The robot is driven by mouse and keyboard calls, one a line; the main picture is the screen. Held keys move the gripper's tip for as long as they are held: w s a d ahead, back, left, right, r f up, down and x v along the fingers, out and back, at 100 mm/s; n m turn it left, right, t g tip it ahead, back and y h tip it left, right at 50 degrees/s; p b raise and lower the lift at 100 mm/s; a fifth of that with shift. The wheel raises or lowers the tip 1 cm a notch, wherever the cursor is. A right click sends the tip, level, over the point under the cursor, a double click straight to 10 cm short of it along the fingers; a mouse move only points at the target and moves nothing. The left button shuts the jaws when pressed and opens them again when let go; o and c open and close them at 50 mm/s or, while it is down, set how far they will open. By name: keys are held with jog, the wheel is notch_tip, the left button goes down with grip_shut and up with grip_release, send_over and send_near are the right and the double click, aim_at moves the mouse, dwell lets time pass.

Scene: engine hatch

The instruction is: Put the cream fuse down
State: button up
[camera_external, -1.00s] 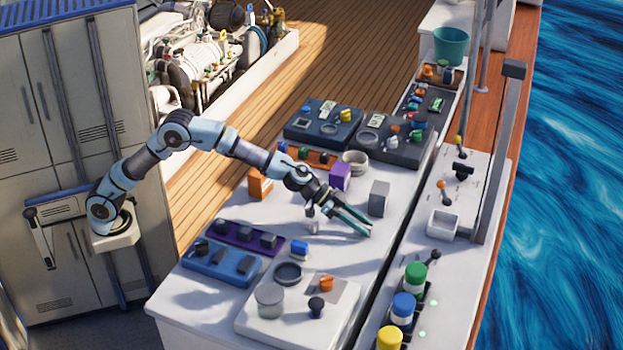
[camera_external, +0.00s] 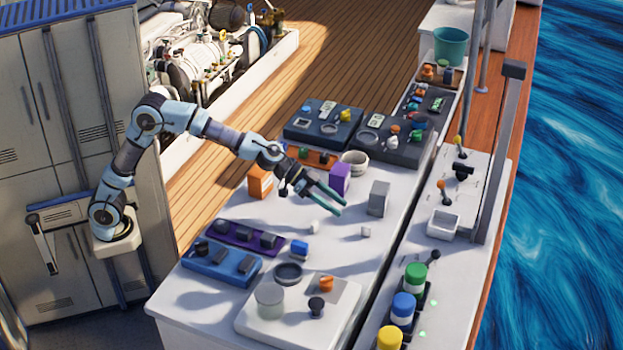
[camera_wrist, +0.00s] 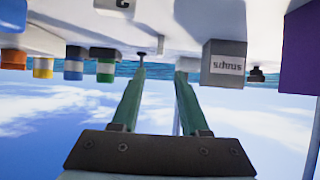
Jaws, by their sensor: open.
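A small pale block, which looks like the cream fuse (camera_external: 366,231), rests on the white bench top, right of and below my gripper's tips. A second small pale piece (camera_external: 313,226) stands on the bench to its left. My gripper (camera_external: 340,200) is open and empty, raised above the bench and apart from both pieces. In the wrist view my gripper (camera_wrist: 160,77) shows two separated green fingers with nothing between them. A small pale block (camera_wrist: 160,45) shows beyond the fingertips there.
A grey block (camera_external: 379,198) and a purple box (camera_external: 340,178) stand close behind my gripper. An orange box (camera_external: 260,182) is further left. A white tray (camera_external: 250,322) and a blue tray (camera_external: 205,270) occupy the front. Bare bench lies around the pale block.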

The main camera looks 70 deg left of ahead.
jog(key=shift+v, duration=1.3)
